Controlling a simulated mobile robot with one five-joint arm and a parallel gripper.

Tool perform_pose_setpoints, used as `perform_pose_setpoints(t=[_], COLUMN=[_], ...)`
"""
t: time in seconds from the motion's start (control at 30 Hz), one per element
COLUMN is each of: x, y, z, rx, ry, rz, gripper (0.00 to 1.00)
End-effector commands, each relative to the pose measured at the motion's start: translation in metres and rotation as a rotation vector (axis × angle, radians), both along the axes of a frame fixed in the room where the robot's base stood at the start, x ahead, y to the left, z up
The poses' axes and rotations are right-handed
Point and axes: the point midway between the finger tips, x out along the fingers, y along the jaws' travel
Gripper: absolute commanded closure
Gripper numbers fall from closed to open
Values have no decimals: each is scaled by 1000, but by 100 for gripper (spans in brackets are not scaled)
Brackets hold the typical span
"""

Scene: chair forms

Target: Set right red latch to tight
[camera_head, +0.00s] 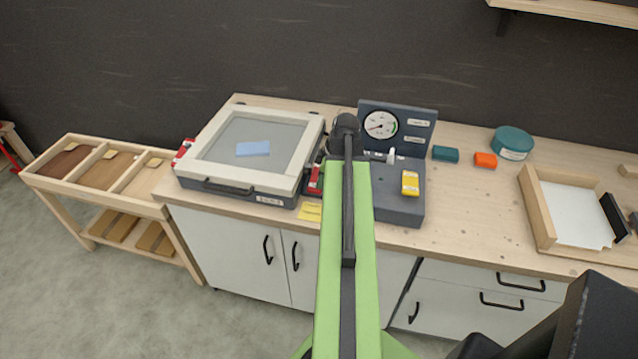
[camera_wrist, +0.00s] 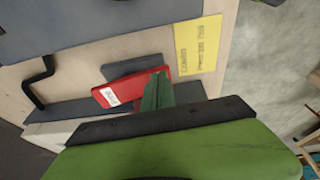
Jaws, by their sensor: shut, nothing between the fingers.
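The right red latch (camera_head: 315,180) is on the right side of the cream-framed press (camera_head: 215,128), partly hidden by my arm. In the wrist view the red latch (camera_wrist: 118,94) carries a small white label and lies beside a dark block. My gripper (camera_wrist: 158,77) is shut and empty, its green fingers at the right end of the latch. They overlap the latch in the picture; I cannot tell whether they touch it. A second red latch (camera_head: 183,150) is on the press's left side. In the head view my gripper is hidden behind my arm.
A yellow note (camera_head: 310,211) lies in front of the latch. A dark gauge unit (camera_head: 397,205) with a yellow switch stands to the right. A blue piece (camera_head: 253,148) lies on the press screen.

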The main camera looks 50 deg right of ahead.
Motion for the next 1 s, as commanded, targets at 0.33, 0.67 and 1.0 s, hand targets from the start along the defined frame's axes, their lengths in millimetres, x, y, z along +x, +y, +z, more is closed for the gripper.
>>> perform_pose_setpoints(t=[0.33,0.67,1.0], x=[1,-1,-29], y=[1,8,23], z=[0,30,106], rx=[0,0,0], ry=[0,0,0], rz=[2,5,3], gripper=[100,100,100])
